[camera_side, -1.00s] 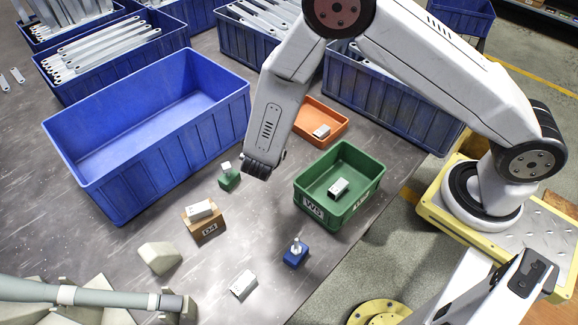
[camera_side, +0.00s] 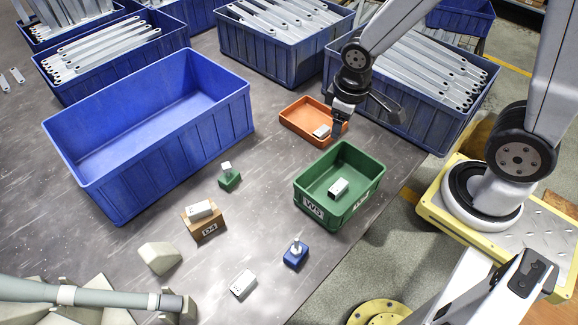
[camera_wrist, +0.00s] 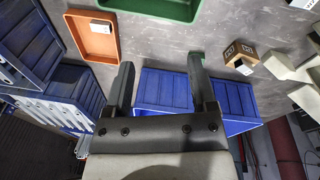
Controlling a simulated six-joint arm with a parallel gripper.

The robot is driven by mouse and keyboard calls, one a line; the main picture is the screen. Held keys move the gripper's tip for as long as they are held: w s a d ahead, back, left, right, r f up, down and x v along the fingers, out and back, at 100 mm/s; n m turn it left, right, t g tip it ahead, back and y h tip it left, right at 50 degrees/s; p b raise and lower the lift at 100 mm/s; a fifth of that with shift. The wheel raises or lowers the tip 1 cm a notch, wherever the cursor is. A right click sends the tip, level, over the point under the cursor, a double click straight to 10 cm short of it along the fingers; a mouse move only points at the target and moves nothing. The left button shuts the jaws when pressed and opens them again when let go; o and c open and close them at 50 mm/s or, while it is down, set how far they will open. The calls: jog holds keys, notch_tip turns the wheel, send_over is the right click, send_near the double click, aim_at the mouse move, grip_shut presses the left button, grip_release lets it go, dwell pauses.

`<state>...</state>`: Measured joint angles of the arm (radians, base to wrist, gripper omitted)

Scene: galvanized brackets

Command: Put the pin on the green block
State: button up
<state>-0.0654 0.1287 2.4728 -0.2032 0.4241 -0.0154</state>
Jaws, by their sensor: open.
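The green block (camera_side: 229,181) sits on the table in the middle of the side view, with a small white piece on top. In the wrist view only a bit of the green block (camera_wrist: 197,54) shows, beside a finger. A small silver pin (camera_side: 296,246) stands upright on the blue block (camera_side: 295,258), nearer the front. My gripper (camera_side: 339,122) is by the right side of the orange tray, far from both blocks. In the wrist view my gripper (camera_wrist: 160,72) has its fingers wide apart with nothing between them.
The orange tray (camera_side: 298,119) and the green bin (camera_side: 362,197) each hold a white part. A brown box (camera_side: 206,228) carries another, and one white part (camera_side: 243,284) lies on the table. A large empty blue bin (camera_side: 165,157) stands left. Bracket-filled bins line the back.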

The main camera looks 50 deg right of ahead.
jog(key=r+m, duration=0.1)
jog(key=s+m+t, duration=0.1)
jog(key=m, duration=0.1)
jog(key=shift+d+r+y, duration=0.2)
jog(key=shift+r+y, duration=0.2)
dwell(1.0)
